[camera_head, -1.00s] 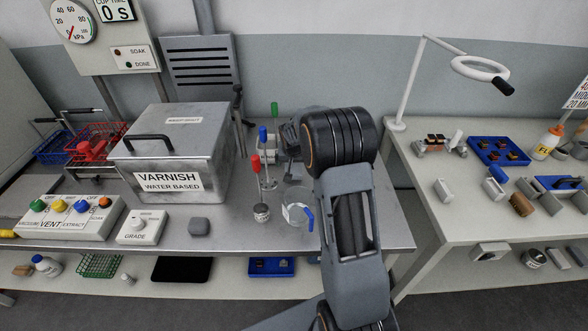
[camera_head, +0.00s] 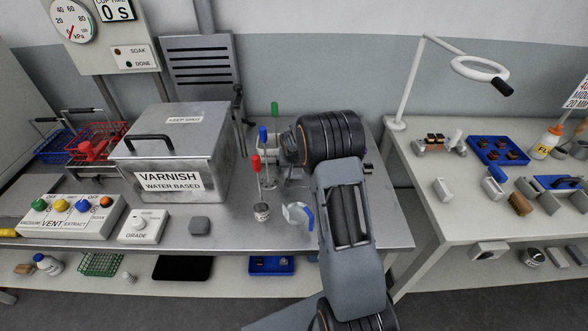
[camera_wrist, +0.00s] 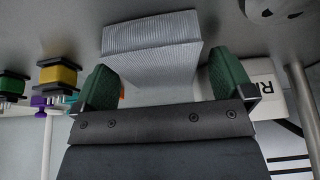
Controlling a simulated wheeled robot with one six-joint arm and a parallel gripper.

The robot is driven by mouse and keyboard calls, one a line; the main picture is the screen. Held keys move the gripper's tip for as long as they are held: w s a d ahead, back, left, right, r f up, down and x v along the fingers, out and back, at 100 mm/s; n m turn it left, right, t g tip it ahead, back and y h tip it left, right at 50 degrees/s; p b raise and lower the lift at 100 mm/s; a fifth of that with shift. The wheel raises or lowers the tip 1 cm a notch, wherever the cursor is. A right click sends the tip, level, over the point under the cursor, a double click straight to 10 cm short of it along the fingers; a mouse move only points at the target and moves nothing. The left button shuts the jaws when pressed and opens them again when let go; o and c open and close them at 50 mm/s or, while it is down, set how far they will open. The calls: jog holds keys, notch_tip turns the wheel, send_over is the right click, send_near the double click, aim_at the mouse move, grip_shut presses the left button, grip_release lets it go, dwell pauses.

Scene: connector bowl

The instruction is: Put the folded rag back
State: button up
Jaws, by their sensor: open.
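The folded rag (camera_wrist: 152,38) is a light grey, finely ribbed slab in the wrist view. It lies directly ahead of and between the green fingers of my gripper (camera_wrist: 163,68). The fingers are apart, and a gap shows between the rag and the right finger. I cannot tell if the left finger touches it. In the head view my arm hides the fingertips and I cannot make out the rag.
The varnish tank (camera_head: 172,155) is to the left. A white box with lettering (camera_wrist: 270,92) lies beside the right finger.

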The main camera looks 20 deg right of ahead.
jog(key=shift+f+b, duration=0.2)
jog(key=shift+b, duration=0.1)
jog(key=shift+c, duration=0.3)
jog(key=c, duration=1)
jog(key=shift+r+p, duration=0.2)
jog(key=shift+p, duration=0.1)
